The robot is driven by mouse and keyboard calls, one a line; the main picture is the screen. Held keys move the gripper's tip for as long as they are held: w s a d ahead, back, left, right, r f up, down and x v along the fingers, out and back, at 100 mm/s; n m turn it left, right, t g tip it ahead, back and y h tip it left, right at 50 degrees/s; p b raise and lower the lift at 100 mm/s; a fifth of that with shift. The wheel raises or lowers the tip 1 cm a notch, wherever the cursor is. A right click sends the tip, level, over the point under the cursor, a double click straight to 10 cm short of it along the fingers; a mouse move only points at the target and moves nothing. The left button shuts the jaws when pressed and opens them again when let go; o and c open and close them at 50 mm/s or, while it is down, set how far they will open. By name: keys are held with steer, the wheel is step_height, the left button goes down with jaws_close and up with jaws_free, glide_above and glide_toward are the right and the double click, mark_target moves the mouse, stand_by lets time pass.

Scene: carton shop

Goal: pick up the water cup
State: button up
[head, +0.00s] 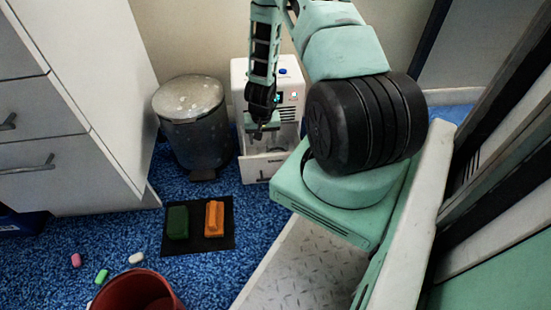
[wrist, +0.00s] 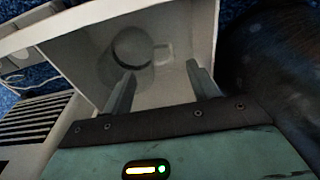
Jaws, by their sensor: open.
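A pale cup (wrist: 131,48), seen from above as a round dark-rimmed opening with a handle on its right, stands inside an open white compartment (wrist: 85,32) in the wrist view. My gripper (wrist: 160,69) is open, with one finger on either side and nothing between them. Its fingertips lie just short of the cup and its handle in the picture; I see no contact. In the head view my gripper (head: 262,130) points down in front of the white machine (head: 288,85), above its pulled-out lower front (head: 258,167). The cup is hidden there.
A grey bin (head: 195,125) stands left of the machine. A dark mat (head: 198,245) with a green block (head: 177,222) and an orange block (head: 214,218) lies in front. White drawers (head: 60,130) stand at left; a red bucket (head: 135,292) and small pieces lie below.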

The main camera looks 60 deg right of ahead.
steer(key=shift+w+d+f+b, duration=0.1)
steer(key=shift+w+f+b, duration=0.05)
steer(key=shift+f+b, duration=0.8)
steer(key=shift+w+f+b, duration=0.2)
steer(key=shift+f+b, duration=0.5)
steer(key=shift+f, duration=0.4)
steer(key=shift+w+d+f+b, duration=0.1)
steer(key=shift+w+f+b, duration=0.05)
steer(key=shift+f+b, duration=0.8)
steer(key=shift+f, duration=0.1)
jaws_close()
steer(key=shift+r+p, duration=0.2)
steer(key=shift+p, duration=0.1)
step_height(320, 180, up, 18)
steer(key=p, duration=1)
steer(key=s+a+p, duration=0.5)
steer(key=s+a, duration=0.6)
steer(key=a, duration=0.2)
steer(key=shift+s+a+f, duration=0.15)
steer(key=shift+s+a, duration=0.15)
stand_by(0.7)
